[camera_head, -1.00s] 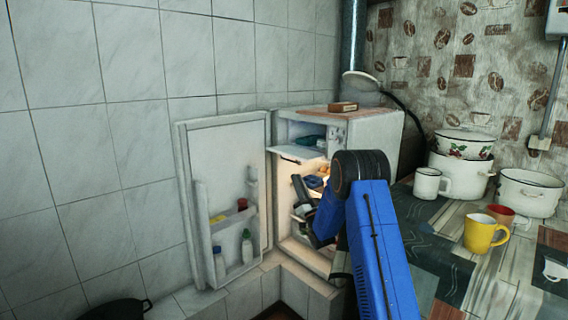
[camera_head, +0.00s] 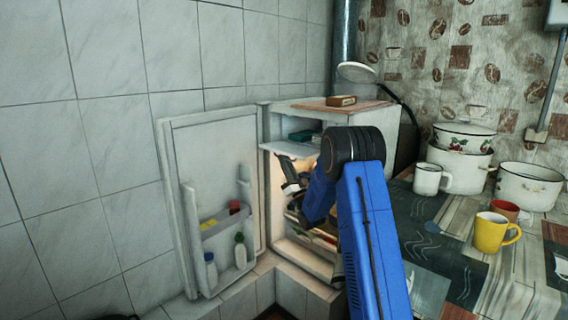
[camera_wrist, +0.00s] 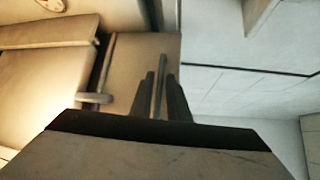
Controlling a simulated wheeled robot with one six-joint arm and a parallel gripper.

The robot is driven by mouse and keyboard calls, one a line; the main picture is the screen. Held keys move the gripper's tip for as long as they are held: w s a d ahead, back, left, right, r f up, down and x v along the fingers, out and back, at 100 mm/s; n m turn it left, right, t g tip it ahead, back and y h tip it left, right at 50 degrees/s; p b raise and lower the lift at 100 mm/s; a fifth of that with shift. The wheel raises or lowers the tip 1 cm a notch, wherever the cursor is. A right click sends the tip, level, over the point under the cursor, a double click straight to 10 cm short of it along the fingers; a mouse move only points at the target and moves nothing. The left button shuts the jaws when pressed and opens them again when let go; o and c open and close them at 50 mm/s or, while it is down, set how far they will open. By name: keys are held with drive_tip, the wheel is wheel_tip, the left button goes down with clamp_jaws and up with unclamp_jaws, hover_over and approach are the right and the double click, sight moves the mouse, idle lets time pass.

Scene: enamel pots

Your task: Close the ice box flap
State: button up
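The small white fridge (camera_head: 372,126) stands open. Its ice box (camera_head: 301,127) is at the top of the inside, with a teal item (camera_head: 301,136) in it. The white ice box flap (camera_head: 291,149) is lowered and sticks out from the opening, roughly level. My gripper (camera_head: 285,167) is just below the flap, in front of the lit compartment; I cannot tell whether it touches the flap. In the wrist view my gripper's dark fingers (camera_wrist: 161,92) stand apart, with a thin strip showing between them. My blue arm hides the fridge's right front.
The fridge door (camera_head: 212,160) is swung wide to the left, with bottles (camera_head: 240,250) in its shelf. A small box (camera_head: 341,100) lies on the fridge top. Pots (camera_head: 462,165), a white mug (camera_head: 430,179) and a yellow mug (camera_head: 494,231) crowd the table at right.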

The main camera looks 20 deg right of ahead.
clamp_jaws()
idle(1.3)
